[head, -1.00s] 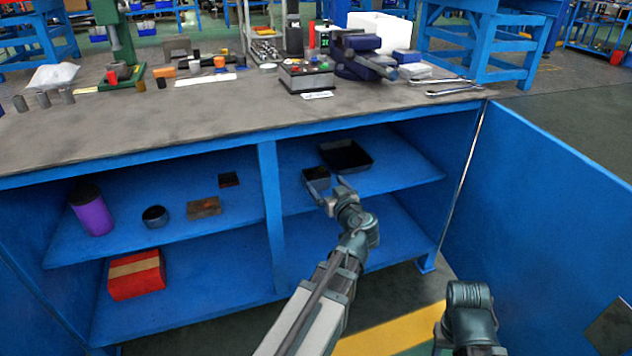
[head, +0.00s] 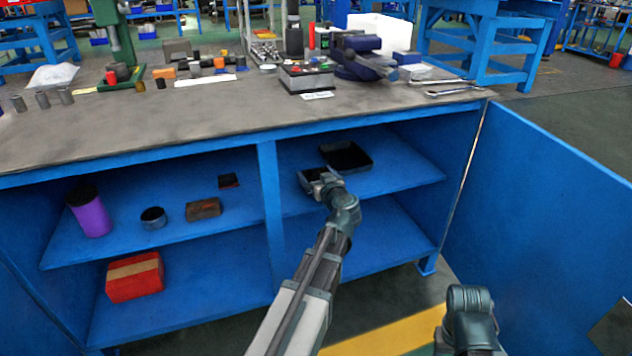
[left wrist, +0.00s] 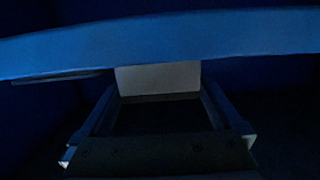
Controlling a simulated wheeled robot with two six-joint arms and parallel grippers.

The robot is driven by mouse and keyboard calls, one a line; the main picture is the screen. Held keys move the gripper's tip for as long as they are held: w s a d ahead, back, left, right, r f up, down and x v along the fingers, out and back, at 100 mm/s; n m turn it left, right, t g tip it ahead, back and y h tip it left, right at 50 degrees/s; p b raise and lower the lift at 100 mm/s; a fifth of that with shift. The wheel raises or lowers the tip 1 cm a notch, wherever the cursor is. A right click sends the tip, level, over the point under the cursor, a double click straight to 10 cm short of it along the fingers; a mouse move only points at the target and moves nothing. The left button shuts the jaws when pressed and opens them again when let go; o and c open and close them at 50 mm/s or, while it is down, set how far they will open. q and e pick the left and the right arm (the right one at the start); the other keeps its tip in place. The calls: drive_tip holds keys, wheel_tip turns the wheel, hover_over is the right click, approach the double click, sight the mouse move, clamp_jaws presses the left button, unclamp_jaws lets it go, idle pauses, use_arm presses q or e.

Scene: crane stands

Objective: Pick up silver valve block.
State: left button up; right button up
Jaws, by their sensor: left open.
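A pale grey block-like face (left wrist: 158,78), probably the silver valve block, shows between and just beyond the fingertips. Its top is cut off by a blue edge, and I cannot tell whether the fingers touch it. In the head view the gripper hides most of that spot. My right gripper is not in view; only part of that arm shows.
A larger black tray (head: 346,157) stands just behind on the same shelf (head: 400,175). The tabletop edge (head: 380,117) runs above, a divider (head: 270,215) stands left, and the open door (head: 550,200) is right. The left bay holds a purple container (head: 92,214) and small parts.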

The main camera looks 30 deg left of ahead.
sight(316, 173)
use_arm(q)
drive_tip(key=shift+c, duration=0.3)
clamp_jaws()
drive_tip(key=shift+r, duration=0.15)
drive_tip(key=shift+r+p, duration=0.9)
drive_tip(key=shift+p, duration=0.15)
drive_tip(key=shift+r+p, duration=0.9)
drive_tip(key=w+d+r+p, duration=0.1)
drive_tip(key=d, duration=1.5)
drive_tip(key=shift+d, duration=0.1)
